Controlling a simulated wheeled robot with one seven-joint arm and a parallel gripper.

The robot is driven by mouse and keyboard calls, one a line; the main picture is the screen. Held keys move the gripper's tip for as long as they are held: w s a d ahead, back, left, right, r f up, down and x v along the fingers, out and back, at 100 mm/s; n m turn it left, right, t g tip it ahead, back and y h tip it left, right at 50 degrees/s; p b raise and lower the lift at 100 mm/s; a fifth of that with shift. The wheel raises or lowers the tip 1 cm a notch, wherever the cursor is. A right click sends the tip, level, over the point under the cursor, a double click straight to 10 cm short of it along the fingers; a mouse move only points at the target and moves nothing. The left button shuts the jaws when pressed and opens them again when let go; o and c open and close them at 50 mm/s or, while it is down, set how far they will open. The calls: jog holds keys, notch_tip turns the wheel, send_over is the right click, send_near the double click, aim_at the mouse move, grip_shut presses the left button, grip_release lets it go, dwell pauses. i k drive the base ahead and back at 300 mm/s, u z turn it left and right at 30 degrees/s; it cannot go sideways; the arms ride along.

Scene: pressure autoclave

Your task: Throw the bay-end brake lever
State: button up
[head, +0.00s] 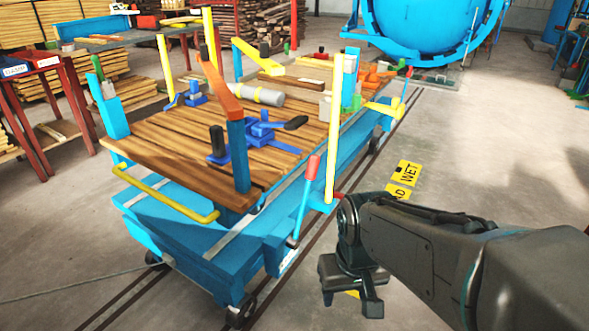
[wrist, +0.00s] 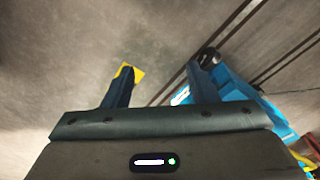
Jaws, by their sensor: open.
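A blue lever with a red grip (head: 308,185) stands slightly tilted at the cart's near right corner. Another red-tipped lever (head: 405,82) shows at the cart's far right end; I cannot tell which is the bay-end one. My gripper (head: 350,298) is open and empty, pointing down over the floor right of the cart, below and to the right of the nearer lever and apart from it. In the wrist view, my open fingers (wrist: 162,80) have bare floor between them; part of the blue cart (wrist: 240,88) is behind and right of the right finger.
The cart's wooden deck (head: 165,135) carries blue clamps, a grey cylinder and upright posts. A yellow post (head: 334,130) stands right beside the nearer lever. Rails (head: 130,290) run under the cart.

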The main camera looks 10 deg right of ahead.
aim_at(292, 242)
jog(key=k, duration=0.65)
jog(key=z, duration=0.6)
jog(key=i, duration=1.85)
jog(key=u, duration=0.55)
